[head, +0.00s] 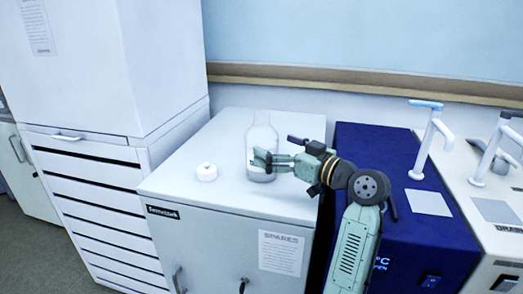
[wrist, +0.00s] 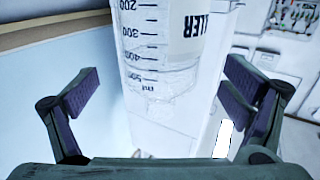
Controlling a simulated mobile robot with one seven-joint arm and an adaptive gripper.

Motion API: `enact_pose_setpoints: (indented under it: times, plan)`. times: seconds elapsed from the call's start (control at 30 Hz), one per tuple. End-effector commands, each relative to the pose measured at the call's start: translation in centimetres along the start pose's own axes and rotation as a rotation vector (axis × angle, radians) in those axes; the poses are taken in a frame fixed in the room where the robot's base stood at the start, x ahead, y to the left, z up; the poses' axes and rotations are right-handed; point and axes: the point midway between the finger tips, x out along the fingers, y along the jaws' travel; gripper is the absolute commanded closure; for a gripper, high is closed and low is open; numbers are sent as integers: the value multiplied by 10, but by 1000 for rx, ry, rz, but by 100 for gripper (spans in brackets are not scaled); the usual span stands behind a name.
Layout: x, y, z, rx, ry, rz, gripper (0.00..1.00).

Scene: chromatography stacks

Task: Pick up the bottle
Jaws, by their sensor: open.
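A clear glass bottle (head: 262,135) stands upright on top of the white cabinet (head: 215,190) in the head view. In the wrist view the bottle (wrist: 165,75) fills the middle, with a graduated scale and a partly visible label. My gripper (head: 268,161) is at the bottle's lower part, reaching in from the right. In the wrist view my gripper's two fingers (wrist: 158,92) are open, one on each side of the bottle, with gaps between pads and glass. The bottle's lower part is partly hidden by my gripper in the head view.
A white cap-like object (head: 207,172) lies on the cabinet top left of the bottle. A tall white cabinet with drawers (head: 95,180) stands at the left. A blue unit (head: 390,155) with a tap-like fitting (head: 430,130) stands close on the right. A wall is behind.

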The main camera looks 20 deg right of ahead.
Motion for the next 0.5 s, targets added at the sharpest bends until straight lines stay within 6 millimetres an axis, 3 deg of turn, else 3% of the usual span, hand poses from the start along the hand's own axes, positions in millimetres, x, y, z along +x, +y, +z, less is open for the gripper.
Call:
enact_pose_setpoints:
  times: [0.3,0.5]
  plan:
    - [44,-2,2,1,-1,-2,6]
    - [49,-1,4,1,0,0,6]
